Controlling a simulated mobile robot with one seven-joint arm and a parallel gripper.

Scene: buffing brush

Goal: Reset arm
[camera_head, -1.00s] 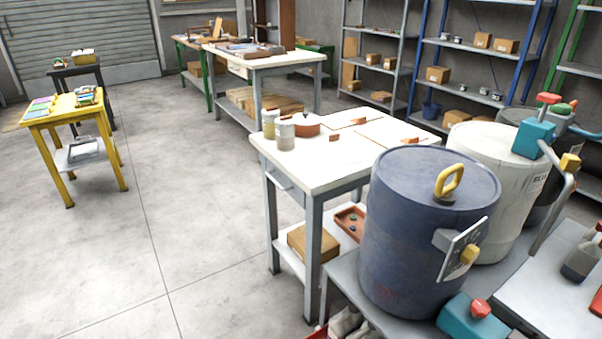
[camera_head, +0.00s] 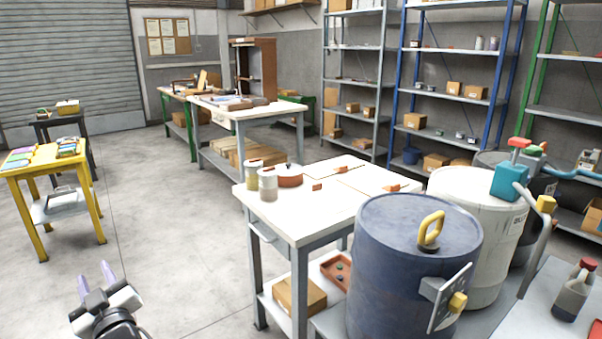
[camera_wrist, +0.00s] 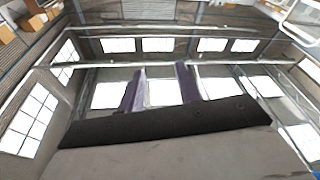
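My gripper (camera_head: 94,273) shows at the bottom left of the head view, raised in front of the bare floor. Its two pale purple fingers point up and stand apart. In the wrist view my gripper (camera_wrist: 159,78) has the same two fingers apart with nothing between them. Behind them are the roof beams and bright windows. My gripper touches nothing and is well to the left of the white-topped workbench (camera_head: 290,215).
A blue drum (camera_head: 400,270) and a white drum (camera_head: 470,225) stand at the right. A yellow table (camera_head: 20,172) stands at the left. Several shelves line the back wall. The floor (camera_head: 165,240) between yellow table and workbench is clear.

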